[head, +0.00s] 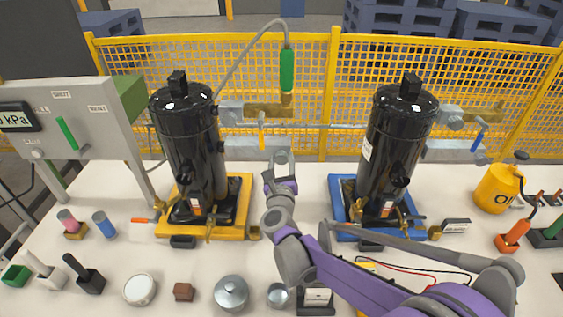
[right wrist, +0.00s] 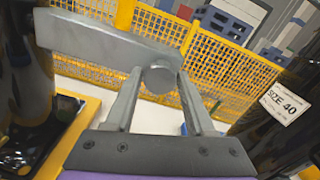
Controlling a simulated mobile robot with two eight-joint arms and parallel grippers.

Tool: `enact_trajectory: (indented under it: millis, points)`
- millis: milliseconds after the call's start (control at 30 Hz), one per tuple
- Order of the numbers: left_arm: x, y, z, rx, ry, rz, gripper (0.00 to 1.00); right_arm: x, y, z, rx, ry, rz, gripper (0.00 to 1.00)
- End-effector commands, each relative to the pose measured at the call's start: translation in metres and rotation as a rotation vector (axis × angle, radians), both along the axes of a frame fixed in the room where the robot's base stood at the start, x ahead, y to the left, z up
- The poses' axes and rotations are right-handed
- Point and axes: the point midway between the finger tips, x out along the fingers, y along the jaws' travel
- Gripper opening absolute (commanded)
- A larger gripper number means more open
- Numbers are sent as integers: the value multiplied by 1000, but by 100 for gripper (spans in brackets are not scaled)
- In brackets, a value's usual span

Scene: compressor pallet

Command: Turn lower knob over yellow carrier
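The yellow carrier (head: 248,190) stands on the white bench, with a black compressor (head: 188,125) upright on it. A grey bar sticks out from that compressor's right side. At its end is a round grey knob (right wrist: 160,78) in the right wrist view. My right gripper (head: 281,157) is at this bar's end, beside the compressor and above the bench. In the right wrist view its fingers (right wrist: 160,90) are apart, one on each side of the knob. I cannot tell whether they press on it. My left gripper is out of view.
A second compressor (head: 395,130) on a blue carrier (head: 345,205) stands to the right. A yellow lever (head: 262,132) and a horizontal pipe run above the gripper. A grey panel (head: 70,115) is at the left; a yellow mesh fence (head: 335,80) is behind. Pots and small items lie in front.

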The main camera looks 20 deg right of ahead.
Motion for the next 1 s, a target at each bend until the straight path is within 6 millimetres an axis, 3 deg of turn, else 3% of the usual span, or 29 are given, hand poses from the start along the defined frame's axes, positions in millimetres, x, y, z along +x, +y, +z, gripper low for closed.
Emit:
enact_trajectory:
  millis: [33,200,300,667,1000]
  points:
    - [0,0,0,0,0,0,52,0,0,0,0,0,0,44]
    - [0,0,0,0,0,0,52,0,0,0,0,0,0,13]
    - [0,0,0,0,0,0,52,0,0,0,0,0,0,0]
    - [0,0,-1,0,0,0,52,0,0,0,-48,14,0,0]
    - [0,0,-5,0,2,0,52,0,0,0,-278,80,0,0]
